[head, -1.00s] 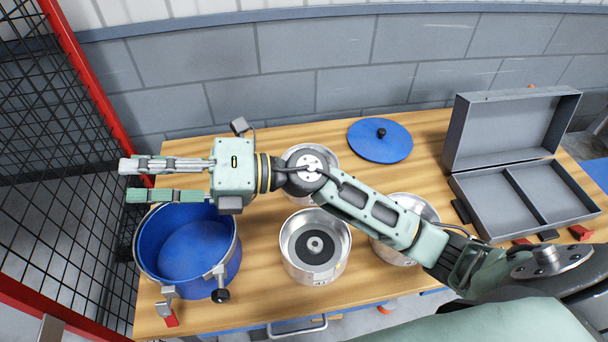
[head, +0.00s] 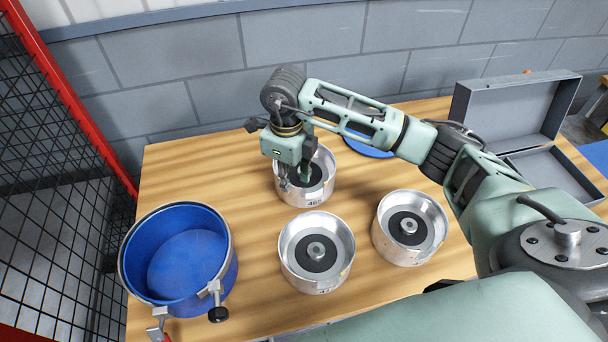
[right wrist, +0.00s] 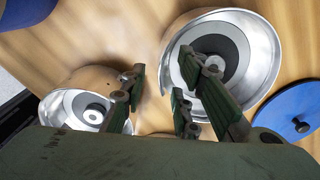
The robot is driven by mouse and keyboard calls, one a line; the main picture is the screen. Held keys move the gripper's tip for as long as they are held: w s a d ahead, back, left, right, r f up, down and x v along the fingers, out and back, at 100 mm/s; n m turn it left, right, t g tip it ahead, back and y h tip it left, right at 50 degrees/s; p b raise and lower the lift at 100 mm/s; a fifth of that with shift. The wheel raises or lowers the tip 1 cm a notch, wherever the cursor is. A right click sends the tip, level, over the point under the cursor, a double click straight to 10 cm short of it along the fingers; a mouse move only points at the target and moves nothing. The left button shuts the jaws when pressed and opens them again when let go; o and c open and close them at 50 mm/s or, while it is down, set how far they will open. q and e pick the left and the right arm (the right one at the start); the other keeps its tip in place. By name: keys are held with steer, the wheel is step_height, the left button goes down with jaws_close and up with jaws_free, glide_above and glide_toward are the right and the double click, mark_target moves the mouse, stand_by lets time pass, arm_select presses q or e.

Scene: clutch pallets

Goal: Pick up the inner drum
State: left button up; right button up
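Three silver metal drums with dark discs and central hubs stand on the wooden table: a back drum (head: 318,193), a front middle drum (head: 318,270) and a front right drum (head: 408,250). I cannot tell which is meant by the inner drum. My right gripper (head: 294,180) points down at the left side of the back drum, partly hiding it. In the right wrist view its fingers (right wrist: 158,105) are apart with nothing between them; the right-hand fingers overlap the back drum (right wrist: 172,70). Contact with it is unclear. My left gripper is out of view.
An open blue drum (head: 232,270) with clamps stands at the left. A blue lid (head: 365,145) lies behind my right arm. An open grey case (head: 515,110) is at the back right. A mesh fence with a red post (head: 75,95) borders the left side.

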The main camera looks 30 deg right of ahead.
mark_target(290, 194)
step_height(290, 194, down, 4)
steer(key=shift+r+p, duration=0.15)
steer(key=shift+p, duration=0.75)
steer(key=shift+f, duration=0.45)
jaws_close()
steer(key=shift+w+r, duration=0.2)
steer(key=shift+w, duration=0.1)
